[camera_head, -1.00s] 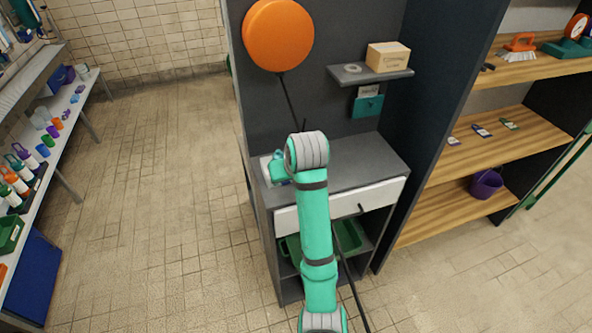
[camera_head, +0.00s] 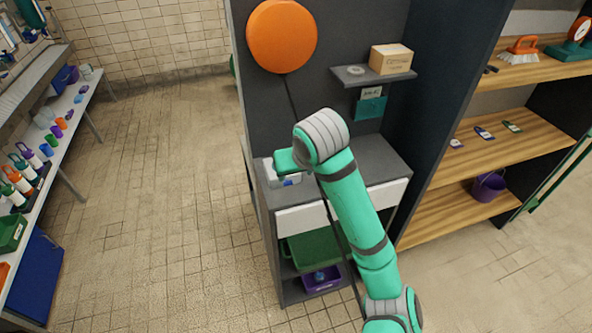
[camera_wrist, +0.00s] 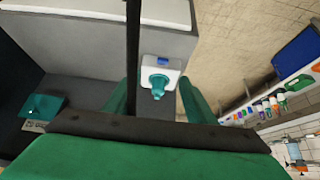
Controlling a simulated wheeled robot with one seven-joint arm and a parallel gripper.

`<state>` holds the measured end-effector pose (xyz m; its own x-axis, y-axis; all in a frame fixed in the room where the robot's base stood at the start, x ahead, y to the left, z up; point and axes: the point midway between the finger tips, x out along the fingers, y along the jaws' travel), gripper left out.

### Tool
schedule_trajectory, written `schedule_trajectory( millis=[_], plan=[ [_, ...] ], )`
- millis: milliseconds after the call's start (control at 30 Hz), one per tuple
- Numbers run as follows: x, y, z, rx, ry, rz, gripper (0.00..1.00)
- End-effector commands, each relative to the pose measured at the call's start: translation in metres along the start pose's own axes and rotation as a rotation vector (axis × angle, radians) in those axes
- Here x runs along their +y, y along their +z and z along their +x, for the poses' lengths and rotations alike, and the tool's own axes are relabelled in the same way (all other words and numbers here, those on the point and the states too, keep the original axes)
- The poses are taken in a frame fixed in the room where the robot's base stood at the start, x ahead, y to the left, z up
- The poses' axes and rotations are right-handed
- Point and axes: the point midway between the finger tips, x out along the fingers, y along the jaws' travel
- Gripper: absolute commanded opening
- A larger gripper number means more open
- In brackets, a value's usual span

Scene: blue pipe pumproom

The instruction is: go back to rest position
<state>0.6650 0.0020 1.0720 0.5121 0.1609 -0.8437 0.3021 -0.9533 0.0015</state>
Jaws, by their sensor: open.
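In the head view my teal arm reaches up over the front of a dark grey cabinet (camera_head: 380,160), its wrist bent left above the counter. My gripper is mostly hidden there behind the wrist. In the wrist view my gripper (camera_wrist: 157,92) is open, with its two green fingers apart. A small white item with a teal knob and a blue mark (camera_wrist: 162,74) shows between and beyond the fingers. I see no object held. A white item with a blue mark (camera_head: 288,181) sits at the counter's left end, partly hidden by my wrist.
A small shelf holds a cardboard box (camera_head: 391,58). A green tray (camera_head: 315,250) and purple bin (camera_head: 322,279) sit below. Open tiled floor (camera_head: 150,200) lies left.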

Motion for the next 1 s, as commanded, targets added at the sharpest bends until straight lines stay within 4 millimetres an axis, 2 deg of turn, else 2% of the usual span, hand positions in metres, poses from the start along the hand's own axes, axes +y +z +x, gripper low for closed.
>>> schedule_trajectory(
  millis=[667,767,1000],
  plan=[
    [-0.004,0.0,-0.002,0.004,-0.008,0.001,0.5],
    [-0.015,0.0,0.007,0.03,-0.043,0.012,0.5],
    [-0.062,0.002,0.046,0.179,-0.194,0.096,0.5]
  ],
)
